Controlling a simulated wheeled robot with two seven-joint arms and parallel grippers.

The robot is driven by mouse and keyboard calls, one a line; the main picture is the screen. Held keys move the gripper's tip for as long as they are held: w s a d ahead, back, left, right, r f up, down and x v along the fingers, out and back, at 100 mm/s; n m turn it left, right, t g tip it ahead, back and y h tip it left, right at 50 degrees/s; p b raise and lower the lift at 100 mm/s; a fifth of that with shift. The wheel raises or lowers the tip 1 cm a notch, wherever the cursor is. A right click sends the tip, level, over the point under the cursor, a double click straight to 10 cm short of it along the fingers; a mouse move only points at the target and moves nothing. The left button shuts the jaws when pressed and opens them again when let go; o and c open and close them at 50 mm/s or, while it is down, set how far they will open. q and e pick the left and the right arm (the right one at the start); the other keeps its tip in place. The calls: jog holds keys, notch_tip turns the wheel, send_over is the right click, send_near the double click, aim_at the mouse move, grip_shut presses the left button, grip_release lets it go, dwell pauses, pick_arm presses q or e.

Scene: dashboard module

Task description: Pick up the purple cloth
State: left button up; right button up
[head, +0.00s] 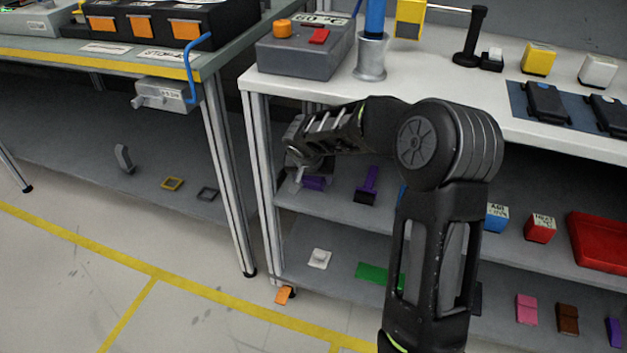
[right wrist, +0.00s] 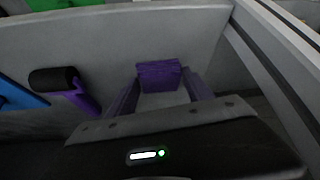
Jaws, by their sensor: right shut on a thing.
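The purple cloth (head: 314,183) is at the left end of the middle shelf under the white-topped bench, partly covered by my right gripper (head: 298,165). In the right wrist view the folded cloth (right wrist: 159,75) shows straight ahead of the gripper, with purple strips along both sides of a grey area. My right gripper is shut on the cloth, low at the shelf. I cannot tell whether the cloth is clear of the shelf. My left gripper is in neither view.
A purple-handled tool with a dark end (head: 367,185) lies right of the cloth; it also shows in the right wrist view (right wrist: 70,88). Bench legs (head: 262,185) stand close on the left. The white benchtop (head: 440,95) overhangs the shelf. A red tray (head: 598,240) is far right.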

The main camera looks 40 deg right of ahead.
jog(key=shift+c, duration=0.3)
jog(key=shift+r+p, duration=0.35)
jog(key=shift+r, duration=0.5)
jog(key=s+a, duration=0.6)
jog(key=s+a+b, duration=0.1)
jog(key=s+a, duration=0.5)
jog(key=s, duration=0.1)
jog(key=shift+a+f+b, duration=0.1)
jog(key=shift+a+b, duration=0.15)
jog(key=shift+b, duration=0.05)
